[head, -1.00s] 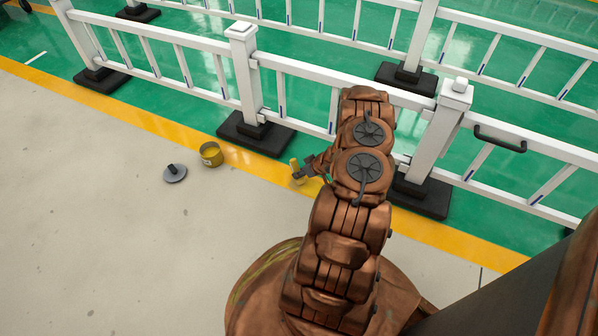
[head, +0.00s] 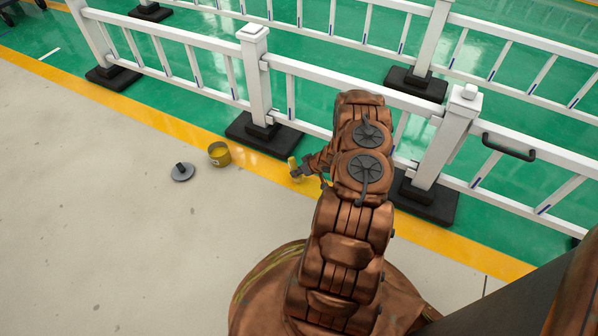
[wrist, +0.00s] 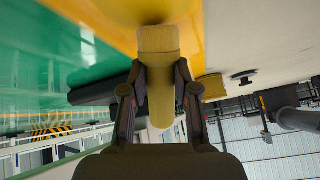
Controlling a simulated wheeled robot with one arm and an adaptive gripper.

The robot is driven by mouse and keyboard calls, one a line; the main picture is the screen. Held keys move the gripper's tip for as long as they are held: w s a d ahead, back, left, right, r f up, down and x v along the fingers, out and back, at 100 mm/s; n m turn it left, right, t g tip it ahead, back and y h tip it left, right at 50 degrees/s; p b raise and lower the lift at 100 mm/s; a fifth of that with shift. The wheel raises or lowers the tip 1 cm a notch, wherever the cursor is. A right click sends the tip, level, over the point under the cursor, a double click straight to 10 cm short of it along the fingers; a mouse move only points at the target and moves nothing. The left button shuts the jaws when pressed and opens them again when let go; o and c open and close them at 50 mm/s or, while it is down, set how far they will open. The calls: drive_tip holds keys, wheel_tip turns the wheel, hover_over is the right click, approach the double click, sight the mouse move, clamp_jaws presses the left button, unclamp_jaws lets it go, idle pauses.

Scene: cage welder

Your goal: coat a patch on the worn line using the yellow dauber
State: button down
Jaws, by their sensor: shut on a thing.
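My gripper (head: 303,171) is shut on the yellow dauber (head: 293,164), which stands roughly upright at the yellow floor line. In the wrist view my gripper's fingers (wrist: 158,92) clasp the dauber (wrist: 158,48) from both sides, its broad head against the line and floor. I cannot tell whether the head touches the floor. The yellow line (head: 262,166) runs between green floor and pale concrete; it also shows in the wrist view (wrist: 108,22). A worn patch cannot be made out clearly.
An open can with yellow inside (head: 219,155) stands left of the dauber at the line's edge. Its grey lid (head: 182,172) lies beside it. White railings (head: 257,80) on black feet (head: 262,134) stand just beyond the line. Concrete on the near left is clear.

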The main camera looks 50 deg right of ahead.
drive_tip(key=shift+r+p, duration=1.55)
drive_tip(key=shift+r, duration=1.4)
drive_tip(key=shift+r, duration=0.1)
drive_tip(key=shift+r+p, duration=1.25)
drive_tip(key=shift+r, duration=0.15)
